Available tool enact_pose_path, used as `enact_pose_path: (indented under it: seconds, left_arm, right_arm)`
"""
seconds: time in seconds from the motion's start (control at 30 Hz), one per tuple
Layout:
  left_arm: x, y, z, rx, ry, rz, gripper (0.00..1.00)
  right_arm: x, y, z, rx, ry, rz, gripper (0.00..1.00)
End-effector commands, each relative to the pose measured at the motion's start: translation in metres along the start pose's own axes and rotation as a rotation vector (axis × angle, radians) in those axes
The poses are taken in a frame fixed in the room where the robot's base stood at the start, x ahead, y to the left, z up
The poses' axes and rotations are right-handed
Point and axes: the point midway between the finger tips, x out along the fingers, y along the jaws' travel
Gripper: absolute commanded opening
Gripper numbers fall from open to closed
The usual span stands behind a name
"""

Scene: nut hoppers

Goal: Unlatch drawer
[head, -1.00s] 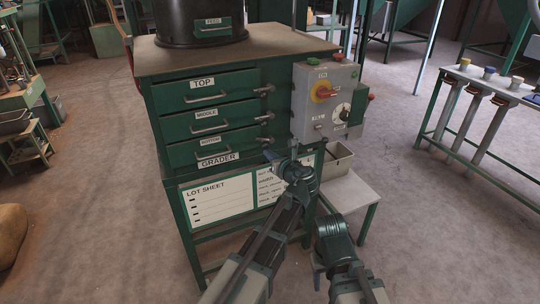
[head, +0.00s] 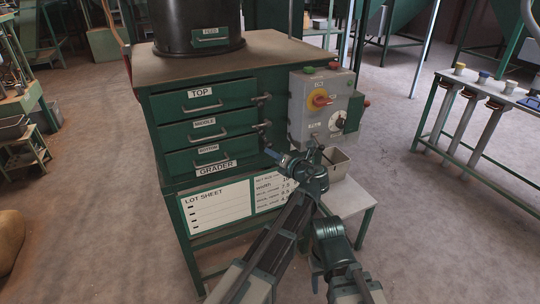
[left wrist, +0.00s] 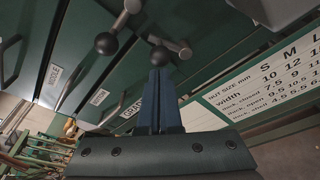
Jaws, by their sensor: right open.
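The green grader cabinet has three shut drawers, labelled top (head: 218,98), middle (head: 220,129) and bottom (head: 215,156). Top latch (head: 262,99) and middle latch (head: 263,126) are at their right ends. In the left wrist view, the bottom latch (left wrist: 182,49) has a dark ball knob just beyond my left gripper (left wrist: 160,70), whose blue fingers look close together. Its lever lies at a different angle from the middle one's. I cannot tell whether fingers and knob touch. My left gripper (head: 272,155) hides most of that latch in the head view. My right gripper (head: 317,280) is low, away from the cabinet, its fingers barely visible.
A grey control box (head: 318,105) with knobs sits right of the latches. A bin (head: 334,163) stands on a small side table (head: 347,196) below it, near my left wrist. A lot sheet panel (head: 217,207) is under the drawers.

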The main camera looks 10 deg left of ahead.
Motion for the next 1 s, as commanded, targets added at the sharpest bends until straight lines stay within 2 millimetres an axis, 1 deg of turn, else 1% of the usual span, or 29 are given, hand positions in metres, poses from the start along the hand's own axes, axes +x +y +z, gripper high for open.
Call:
enact_pose_path:
  seconds: [0.4,1.0]
  left_arm:
    - [-0.0019,-0.0034,0.0085,-0.006,-0.003,0.0,0.0]
    - [-0.0025,-0.0042,0.0095,-0.007,-0.002,0.0,0.0]
  right_arm:
    - [-0.0038,0.0004,0.0002,0.0,0.0,0.0,0.53]
    - [-0.0042,0.0004,0.0003,0.0,0.0,0.0,0.53]
